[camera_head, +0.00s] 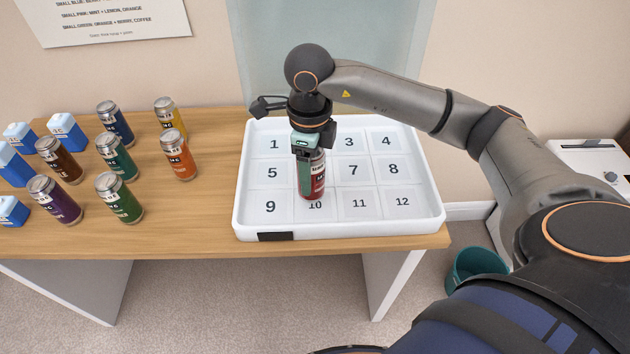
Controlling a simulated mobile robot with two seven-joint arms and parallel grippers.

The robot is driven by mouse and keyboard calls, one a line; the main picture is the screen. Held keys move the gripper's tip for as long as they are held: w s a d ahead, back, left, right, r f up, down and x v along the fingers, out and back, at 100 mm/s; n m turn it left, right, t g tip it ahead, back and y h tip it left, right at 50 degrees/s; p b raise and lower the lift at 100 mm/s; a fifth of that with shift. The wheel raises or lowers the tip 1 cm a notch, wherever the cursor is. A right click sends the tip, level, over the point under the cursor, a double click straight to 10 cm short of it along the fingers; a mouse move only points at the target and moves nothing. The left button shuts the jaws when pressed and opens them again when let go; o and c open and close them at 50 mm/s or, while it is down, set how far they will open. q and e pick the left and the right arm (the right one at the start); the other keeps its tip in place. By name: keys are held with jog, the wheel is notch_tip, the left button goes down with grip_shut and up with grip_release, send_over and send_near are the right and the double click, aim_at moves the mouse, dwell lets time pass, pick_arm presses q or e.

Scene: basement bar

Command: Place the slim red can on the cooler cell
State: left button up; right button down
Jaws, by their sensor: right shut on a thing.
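The slim red can (318,184) is upright in my right gripper (309,165), which is shut on it. The can is over the white cooler tray (239,205), which has numbered cells. Its base appears at the lower part of cell 6's place, just above the number 10. I cannot tell whether the base touches the tray. The gripper and can hide the numbers of cells 2 and 6. Cells 7 (353,170), 9 (270,207) and 11 (358,204) show empty. My left gripper is not in view.
Several cans, including an orange one (178,155) and a purple one (55,200), stand on the left of the wooden table (190,215). Blue-and-white cartons (67,132) stand at the far left. A teal bin (476,266) is on the floor at right.

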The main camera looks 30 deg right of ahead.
aim_at(315, 183)
jog(key=shift+d+f, duration=0.35)
jog(key=shift+f, duration=0.05)
jog(key=shift+w+d+f, duration=0.1)
jog(key=shift+d+f, duration=0.1)
jog(key=shift+f, duration=1.5)
jog(key=shift+f, duration=0.2)
jog(key=shift+c, duration=0.4)
grip_release()
jog(key=shift+r, duration=0.1)
notch_tip(315, 183, up, 12)
jog(key=shift+r+p, duration=0.1)
jog(key=shift+p, duration=0.25)
